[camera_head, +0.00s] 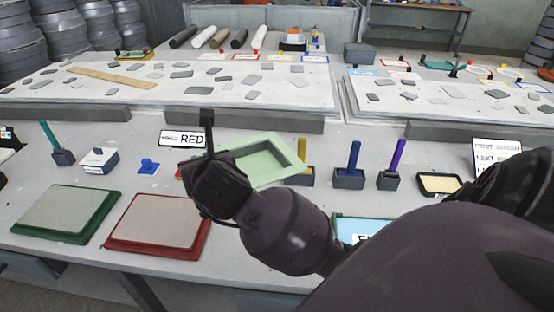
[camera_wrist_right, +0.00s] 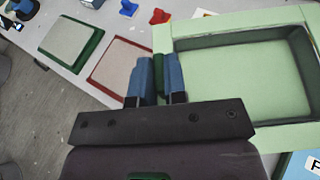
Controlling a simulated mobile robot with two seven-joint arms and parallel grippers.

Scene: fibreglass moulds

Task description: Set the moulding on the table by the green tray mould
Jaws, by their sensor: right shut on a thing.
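The moulding (camera_head: 262,158) is a pale green shallow tray with a broad rim, tilted in the head view. It also fills the right part of the right wrist view (camera_wrist_right: 285,134). My right gripper (camera_head: 205,150) is shut on its left rim and holds it over the table; its blue fingers (camera_wrist_right: 160,80) show in the wrist view. The green tray mould (camera_head: 65,215), a grey panel in a green frame, lies at the table's front left; it shows at upper left in the wrist view (camera_wrist_right: 75,43). My left gripper is not in view.
A red-framed mould (camera_head: 158,224) lies just right of the green one. Behind them stand a teal-handled tool (camera_head: 60,150), a white box (camera_head: 99,160), a blue stamp (camera_head: 148,166) and a RED sign (camera_head: 183,139). Bare table (camera_head: 110,185) shows behind the moulds.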

